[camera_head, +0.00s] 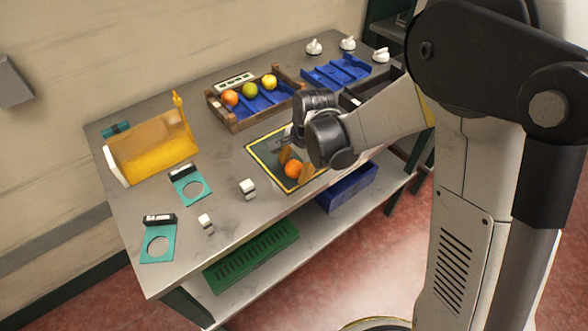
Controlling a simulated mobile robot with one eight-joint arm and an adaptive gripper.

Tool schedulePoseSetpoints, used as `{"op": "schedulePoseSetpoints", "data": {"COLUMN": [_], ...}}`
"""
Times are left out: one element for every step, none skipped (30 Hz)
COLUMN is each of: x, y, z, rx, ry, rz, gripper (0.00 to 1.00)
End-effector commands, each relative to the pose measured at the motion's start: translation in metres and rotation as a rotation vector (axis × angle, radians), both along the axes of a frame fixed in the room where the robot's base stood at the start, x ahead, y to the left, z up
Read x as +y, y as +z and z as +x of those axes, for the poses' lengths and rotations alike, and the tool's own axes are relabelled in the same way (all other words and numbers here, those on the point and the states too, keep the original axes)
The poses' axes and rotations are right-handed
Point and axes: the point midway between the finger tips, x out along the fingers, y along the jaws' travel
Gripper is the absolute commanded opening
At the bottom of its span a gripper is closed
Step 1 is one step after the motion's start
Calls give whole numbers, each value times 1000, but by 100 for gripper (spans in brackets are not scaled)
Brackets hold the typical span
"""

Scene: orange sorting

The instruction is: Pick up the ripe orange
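An orange fruit (293,169) sits on the dark mat with a yellow border (262,158) near the front of the table. My gripper (295,164) is low over the mat, with its orange-tipped fingers on either side of this fruit. The fingers look spread apart; whether they touch the fruit I cannot tell. Another orange fruit (230,97), a green one (250,89) and a yellow one (270,82) sit in the wooden crate with blue dividers (240,124) behind my gripper.
A yellow translucent bin (150,150) stands at the left. Teal plates with round holes (157,245) and small white blocks (248,189) lie in front. A blue tray (337,74) and white knobbed objects (314,47) are at the back right. Green and blue bins (252,256) sit on the lower shelf.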

Motion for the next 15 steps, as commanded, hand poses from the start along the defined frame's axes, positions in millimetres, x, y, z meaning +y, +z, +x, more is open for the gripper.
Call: {"op": "schedulePoseSetpoints", "data": {"x": [0,0,0,0,0,0,0,0,0,0,0,0,0,0,0], "y": [0,0,0,0,0,0,0,0,0,0,0,0,0,1,2], "z": [0,0,0,0,0,0,0,0,0,0,0,0,0,0,0], "rx": [0,0,0,0,0,0,0,0,0,0,0,0,0,0,0], "ry": [0,0,0,0,0,0,0,0,0,0,0,0,0,0,0], "rz": [0,0,0,0,0,0,0,0,0,0,0,0,0,0,0], "gripper": [36,27,15,11,11,11,11,11,11,11,11,11,11,11,11]}}
